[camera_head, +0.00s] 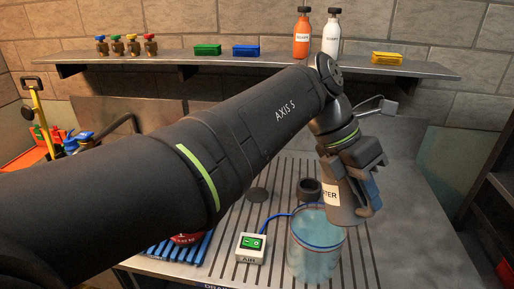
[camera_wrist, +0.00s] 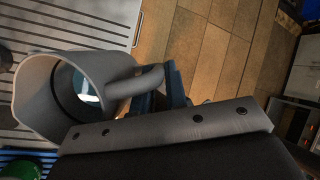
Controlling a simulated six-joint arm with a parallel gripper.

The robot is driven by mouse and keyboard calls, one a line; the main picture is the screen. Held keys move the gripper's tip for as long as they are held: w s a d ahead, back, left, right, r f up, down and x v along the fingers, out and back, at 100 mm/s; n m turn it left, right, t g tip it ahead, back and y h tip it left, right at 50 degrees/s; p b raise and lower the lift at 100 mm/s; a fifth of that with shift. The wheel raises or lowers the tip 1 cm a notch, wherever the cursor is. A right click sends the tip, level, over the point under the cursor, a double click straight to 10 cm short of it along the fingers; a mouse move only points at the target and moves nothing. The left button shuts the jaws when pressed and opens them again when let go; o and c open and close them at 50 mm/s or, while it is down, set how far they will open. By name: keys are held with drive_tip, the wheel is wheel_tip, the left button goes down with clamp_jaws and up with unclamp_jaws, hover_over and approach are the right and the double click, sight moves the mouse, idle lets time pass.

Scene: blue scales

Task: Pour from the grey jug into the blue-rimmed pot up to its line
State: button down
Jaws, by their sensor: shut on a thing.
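The grey jug (camera_head: 340,205), with a partly hidden white label, is held up by my gripper (camera_head: 367,185) and leans in the head view. In the wrist view, my gripper's blue fingers (camera_wrist: 172,88) are shut on the handle of the jug (camera_wrist: 32,95), and some liquid shows inside. The clear blue-rimmed pot (camera_head: 308,262) stands on the slatted bench below and left of the jug, whose lower end overlaps the pot's right rim in the picture. A red line runs around the pot. Its contents look bluish, but I cannot tell the level. No stream is visible.
A white box (camera_head: 250,250) with a green display and blue cable stands left of the pot. A dark round cup (camera_head: 309,189) is behind it. A blue rack (camera_head: 160,250) is at left, partly behind my arm. A shelf (camera_head: 230,58) with bottles runs along the wall.

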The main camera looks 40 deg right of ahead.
drive_tip(key=shift+r, duration=0.1)
idle(0.4)
drive_tip(key=shift+w+r+g, duration=0.15)
drive_tip(key=shift+r+g, duration=0.25)
drive_tip(key=shift+g, duration=0.2)
drive_tip(key=shift+w+d+r+n+g, duration=0.1)
drive_tip(key=shift+w+r+n+g, duration=0.1)
drive_tip(key=shift+r+n+g, duration=0.3)
drive_tip(key=shift+f+y, duration=0.15)
drive_tip(key=shift+y, duration=0.15)
drive_tip(key=shift+w+d+r+g, duration=0.1)
drive_tip(key=shift+w+r+g, duration=0.2)
drive_tip(key=shift+g, duration=0.5)
drive_tip(key=shift+w+d+r+g, duration=0.1)
drive_tip(key=shift+w+g, duration=0.35)
drive_tip(key=shift+g, duration=0.15)
idle(0.4)
